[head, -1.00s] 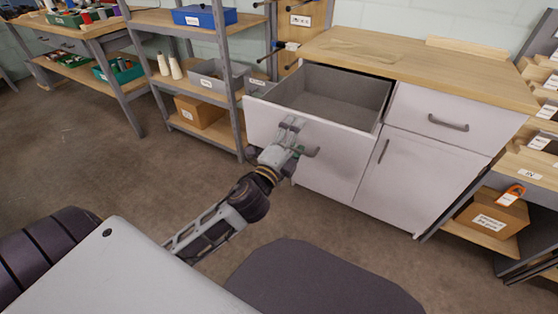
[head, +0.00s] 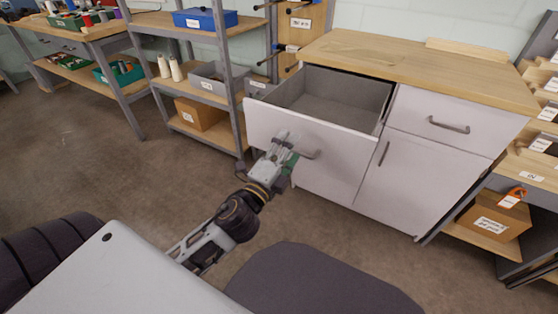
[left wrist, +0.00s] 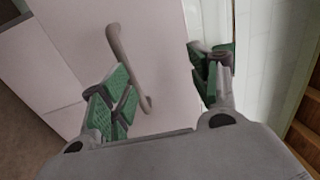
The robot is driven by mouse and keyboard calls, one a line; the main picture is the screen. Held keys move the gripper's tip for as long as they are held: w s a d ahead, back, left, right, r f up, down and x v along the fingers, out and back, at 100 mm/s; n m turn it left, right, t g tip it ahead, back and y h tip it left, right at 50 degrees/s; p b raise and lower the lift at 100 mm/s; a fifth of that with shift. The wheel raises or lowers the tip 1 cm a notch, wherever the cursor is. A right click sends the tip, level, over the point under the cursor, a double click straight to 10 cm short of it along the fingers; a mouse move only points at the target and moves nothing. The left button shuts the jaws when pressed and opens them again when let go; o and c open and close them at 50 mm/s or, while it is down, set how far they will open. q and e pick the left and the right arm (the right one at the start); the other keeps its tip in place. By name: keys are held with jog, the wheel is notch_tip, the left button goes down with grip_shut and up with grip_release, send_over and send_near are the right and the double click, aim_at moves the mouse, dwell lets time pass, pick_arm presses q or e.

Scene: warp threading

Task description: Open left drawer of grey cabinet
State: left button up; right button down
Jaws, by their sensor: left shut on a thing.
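The grey cabinet (head: 408,170) has a wooden top, and its left drawer (head: 300,125) is pulled well out, showing an empty grey inside. The drawer's bar handle (head: 312,155) is on its white front and shows in the left wrist view (left wrist: 130,62). My right gripper is not in view.
The right drawer (head: 440,120) and the door below it (head: 400,175) are shut. A metal shelf rack (head: 228,80) with bins stands close to the cabinet's left side. A rack with a cardboard box (head: 490,215) stands at the right. The floor in front is clear.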

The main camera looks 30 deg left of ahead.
pick_arm(q)
jog(key=shift+s+r, duration=0.45)
jog(key=shift+r, duration=0.25)
jog(key=shift+c, duration=1.1)
jog(key=s+p, duration=0.1)
jog(key=s+f+p, duration=0.1)
jog(key=s+p, duration=0.1)
jog(key=s, duration=0.1)
jog(key=shift+f, duration=0.35)
